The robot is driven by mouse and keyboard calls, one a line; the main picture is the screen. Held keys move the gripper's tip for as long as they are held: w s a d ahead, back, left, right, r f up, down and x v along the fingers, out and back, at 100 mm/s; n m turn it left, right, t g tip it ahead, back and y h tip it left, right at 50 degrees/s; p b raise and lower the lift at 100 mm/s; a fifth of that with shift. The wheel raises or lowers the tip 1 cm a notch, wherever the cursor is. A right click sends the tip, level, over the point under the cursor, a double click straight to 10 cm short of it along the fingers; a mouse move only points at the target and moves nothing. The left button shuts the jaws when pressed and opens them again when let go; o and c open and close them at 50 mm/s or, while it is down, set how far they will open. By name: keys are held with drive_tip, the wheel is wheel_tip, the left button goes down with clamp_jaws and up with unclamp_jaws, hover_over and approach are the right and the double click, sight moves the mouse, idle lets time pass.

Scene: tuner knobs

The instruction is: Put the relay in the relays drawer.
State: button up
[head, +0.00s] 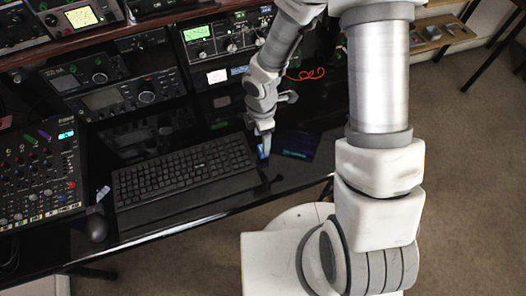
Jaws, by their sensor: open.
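My gripper (263,143) reaches down to the black desk just right of the keyboard, with its jaws open. A small blue block (262,153), possibly the relay, shows right at the fingertips. It is partly hidden by the gripper, and I cannot tell whether it is between the fingers or beside them. No drawer labelled for relays can be made out in this view. A wooden unit with grey pieces (431,32) stands at the upper right, but it is too small to identify.
A black keyboard (183,173) lies left of the gripper, with a mouse (96,226) and a mixing console (40,170) further left. Radio sets (128,92) stand along the back. A dark flat item (297,144) lies right of the gripper. Carpet lies beyond the desk's front edge.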

drive_tip(key=shift+w+d+f+b, duration=0.1)
drive_tip(key=shift+f+b, duration=0.15)
drive_tip(key=shift+f, duration=1.3)
drive_tip(key=shift+w+d+f+b, duration=0.1)
drive_tip(key=shift+f+b, duration=0.15)
drive_tip(key=shift+f, duration=1.25)
clamp_jaws()
